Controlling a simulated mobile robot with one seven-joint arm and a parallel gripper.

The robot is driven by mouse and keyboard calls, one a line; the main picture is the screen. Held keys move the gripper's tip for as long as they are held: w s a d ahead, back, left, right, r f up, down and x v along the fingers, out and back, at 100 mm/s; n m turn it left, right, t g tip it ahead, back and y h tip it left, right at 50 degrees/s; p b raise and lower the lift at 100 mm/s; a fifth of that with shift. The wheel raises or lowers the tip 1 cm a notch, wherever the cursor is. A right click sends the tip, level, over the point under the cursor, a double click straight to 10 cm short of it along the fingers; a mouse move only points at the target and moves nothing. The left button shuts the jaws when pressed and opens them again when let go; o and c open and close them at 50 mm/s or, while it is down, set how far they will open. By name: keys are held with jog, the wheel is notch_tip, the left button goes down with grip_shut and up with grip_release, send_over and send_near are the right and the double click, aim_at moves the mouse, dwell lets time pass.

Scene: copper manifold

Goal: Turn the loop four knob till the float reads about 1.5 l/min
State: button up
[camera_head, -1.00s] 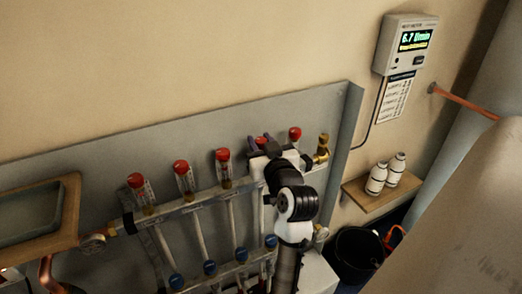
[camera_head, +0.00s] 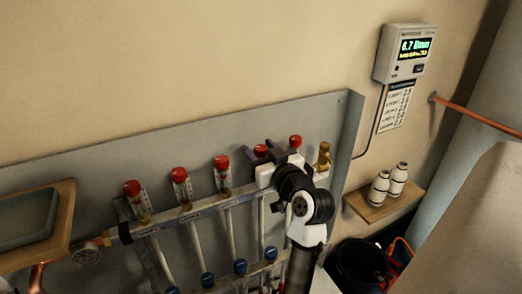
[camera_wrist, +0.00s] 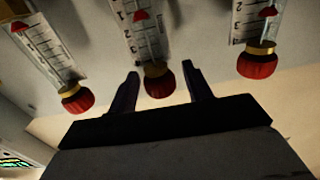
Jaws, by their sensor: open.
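Loop four's red knob (camera_wrist: 158,82), fourth from the left on the manifold, also shows in the head view (camera_head: 261,151) between my purple fingers. In the wrist view, my gripper (camera_wrist: 161,70) is open, with one finger on either side of this knob and visible gaps between. The knob sits on a clear flow gauge (camera_wrist: 145,40) with a printed scale.
Neighbouring red knobs stand close on both sides (camera_wrist: 76,98) (camera_wrist: 257,63). A brass fitting (camera_head: 324,158) ends the manifold rail at right. A small shelf (camera_head: 383,202) holds two white bottles (camera_head: 379,188). A black bucket (camera_head: 360,263) stands below.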

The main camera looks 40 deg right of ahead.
jog(key=shift+s, duration=0.1)
jog(key=b+v, duration=0.3)
jog(key=v, duration=1)
jog(key=shift+s, duration=0.35)
